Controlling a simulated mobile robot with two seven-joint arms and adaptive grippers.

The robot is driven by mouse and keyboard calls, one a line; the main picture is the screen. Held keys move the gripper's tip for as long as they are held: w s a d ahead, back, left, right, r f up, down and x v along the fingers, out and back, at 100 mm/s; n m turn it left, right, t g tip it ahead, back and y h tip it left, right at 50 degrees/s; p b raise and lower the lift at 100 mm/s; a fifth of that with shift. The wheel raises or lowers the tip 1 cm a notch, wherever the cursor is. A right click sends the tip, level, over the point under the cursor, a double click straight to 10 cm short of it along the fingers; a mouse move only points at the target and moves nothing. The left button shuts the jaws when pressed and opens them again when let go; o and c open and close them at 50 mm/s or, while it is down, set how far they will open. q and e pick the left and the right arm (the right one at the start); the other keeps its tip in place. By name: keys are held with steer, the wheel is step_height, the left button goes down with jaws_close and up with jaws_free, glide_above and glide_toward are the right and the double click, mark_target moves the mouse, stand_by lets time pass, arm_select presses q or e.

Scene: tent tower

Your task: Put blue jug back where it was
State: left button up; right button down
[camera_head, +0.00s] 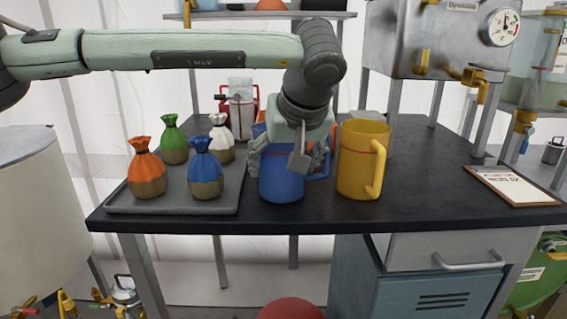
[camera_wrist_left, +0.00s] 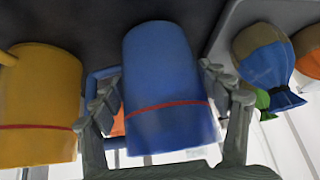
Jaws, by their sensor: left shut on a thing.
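The blue jug (camera_head: 281,182) stands on the black table near its front edge, with its handle to the right. My left gripper (camera_head: 290,158) reaches down from above and is shut on the blue jug. In the left wrist view the blue jug (camera_wrist_left: 165,80) sits between the two fingers, and its red line shows. The gripper covers the jug's upper part in the head view. I cannot tell whether the jug's base touches the table. My right gripper is not in view.
A yellow jug (camera_head: 357,160) stands close right of the blue jug. A grey tray (camera_head: 225,190) with several tied bags is on the left. An orange thing (camera_head: 259,130) is partly hidden behind my gripper. A clipboard (camera_head: 512,186) lies at right; the table (camera_head: 430,190) between is clear.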

mark_target(289, 146)
arm_select(q)
steer(key=shift+f, duration=0.1)
steer(key=o, duration=1.6)
steer(key=shift+o, duration=0.2)
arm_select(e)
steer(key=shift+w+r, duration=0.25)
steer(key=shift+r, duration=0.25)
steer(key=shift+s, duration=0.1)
arm_select(q)
steer(key=shift+r, duration=0.2)
steer(key=v, duration=0.4)
steer(key=shift+r, duration=0.1)
steer(key=v, duration=0.6)
steer(key=shift+s+r, duration=0.1)
steer(key=shift+r, duration=0.05)
steer(key=shift+s+d+r, duration=0.15)
steer(key=shift+s+r, duration=0.25)
steer(key=shift+r, duration=0.15)
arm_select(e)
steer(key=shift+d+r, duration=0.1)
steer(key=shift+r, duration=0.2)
